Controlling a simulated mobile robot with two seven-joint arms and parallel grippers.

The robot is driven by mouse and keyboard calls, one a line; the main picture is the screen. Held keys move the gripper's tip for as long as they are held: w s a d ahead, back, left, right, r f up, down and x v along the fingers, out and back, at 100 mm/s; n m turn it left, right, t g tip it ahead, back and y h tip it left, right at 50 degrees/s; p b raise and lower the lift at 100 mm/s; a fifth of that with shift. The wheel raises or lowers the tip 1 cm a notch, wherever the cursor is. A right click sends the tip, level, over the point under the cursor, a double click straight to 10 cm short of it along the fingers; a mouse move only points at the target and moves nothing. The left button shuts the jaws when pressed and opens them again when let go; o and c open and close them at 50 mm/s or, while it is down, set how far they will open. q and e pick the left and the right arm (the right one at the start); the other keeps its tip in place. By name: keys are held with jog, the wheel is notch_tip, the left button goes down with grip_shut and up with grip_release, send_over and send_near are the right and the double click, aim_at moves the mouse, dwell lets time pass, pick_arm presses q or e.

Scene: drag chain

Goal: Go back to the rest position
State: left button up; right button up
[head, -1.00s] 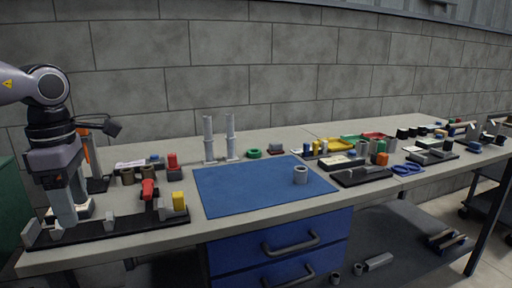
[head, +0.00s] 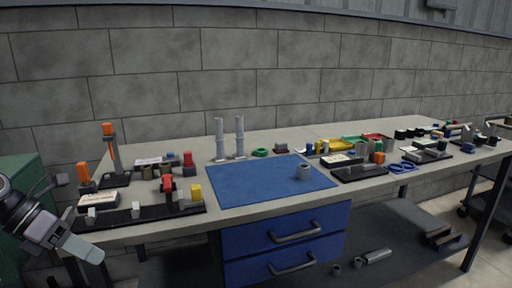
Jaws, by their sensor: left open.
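My left gripper (head: 84,251) is at the lower left of the head view, low and in front of the bench's left front edge. It points down to the right and holds nothing that I can see. It is apart from the black fixture rail (head: 150,212) on the bench, which carries small grey blocks, a red part (head: 168,186) and a yellow block (head: 196,192). My right gripper does not show.
Two upright grey posts (head: 220,138) stand behind the mat. Trays and small parts fill the right side. A green cabinet (head: 22,180) stands at the left.

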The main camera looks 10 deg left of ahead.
pick_arm(q)
jog(key=s+d+f+n+t+y+p, duration=0.1)
jog(key=s+f+n+t+p, duration=0.15)
jog(key=f+n+t, duration=0.6)
jog(key=s+d+f+n+t+y+p, duration=0.1)
jog(key=s+f+n+t+p, duration=0.15)
jog(key=f+n, duration=0.75)
jog(key=s+d+f+n+g+y+p, duration=0.1)
jog(key=s+d+n, duration=0.3)
jog(key=d+n, duration=0.4)
jog(key=s+d+f+n+g+y+p, duration=0.1)
jog(key=s+d+f+n+g+y, duration=0.1)
jog(key=s+d+n, duration=0.3)
jog(key=d+f+n+g, duration=0.1)
jog(key=d+n, duration=0.3)
jog(key=n, duration=0.3)
